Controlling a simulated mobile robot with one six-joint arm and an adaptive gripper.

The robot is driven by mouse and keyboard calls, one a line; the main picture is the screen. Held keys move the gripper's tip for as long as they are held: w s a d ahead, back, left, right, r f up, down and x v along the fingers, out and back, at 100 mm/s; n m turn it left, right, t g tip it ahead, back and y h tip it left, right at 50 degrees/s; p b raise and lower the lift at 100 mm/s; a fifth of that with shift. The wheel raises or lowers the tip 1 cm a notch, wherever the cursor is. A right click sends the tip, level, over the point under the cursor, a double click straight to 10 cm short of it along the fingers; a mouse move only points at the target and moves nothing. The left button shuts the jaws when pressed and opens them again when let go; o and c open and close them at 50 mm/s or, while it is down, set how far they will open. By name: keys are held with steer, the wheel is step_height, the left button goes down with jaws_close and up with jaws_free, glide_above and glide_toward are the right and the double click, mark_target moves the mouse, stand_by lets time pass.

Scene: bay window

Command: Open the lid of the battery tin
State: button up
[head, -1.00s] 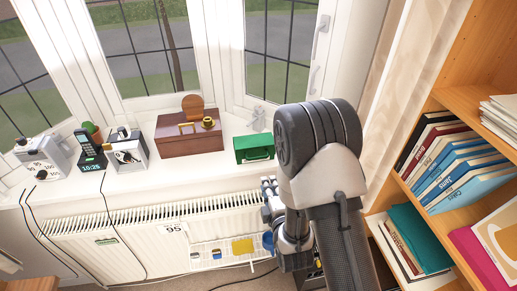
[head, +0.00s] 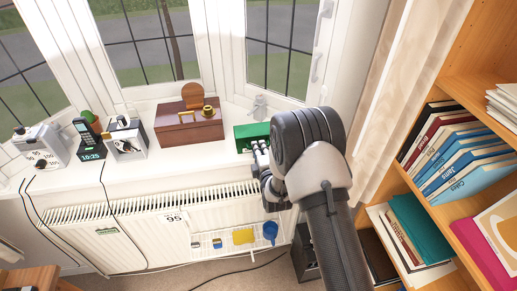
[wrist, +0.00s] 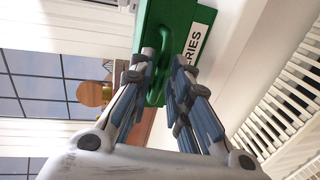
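The battery tin is a green box (head: 250,132) on the window sill, with its lid looking shut. In the wrist view the tin (wrist: 203,12) shows at the top, with a white label ending in "RIES" and a green loop handle (wrist: 165,75) on its front. My gripper (head: 261,158) is at the tin's front, and its fingers hide part of the tin in the head view. In the wrist view my gripper (wrist: 164,60) is open, with a fingertip on either side of the handle. I cannot tell whether either finger touches it.
A brown wooden box (head: 190,126) stands left of the tin, and a small pale figure (head: 258,104) stands behind it. Further left are a clock phone (head: 88,140) and other items. The radiator (head: 150,215) is below the sill, and a bookcase (head: 470,90) is at the right.

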steer(key=shift+x, duration=0.9)
jaws_close()
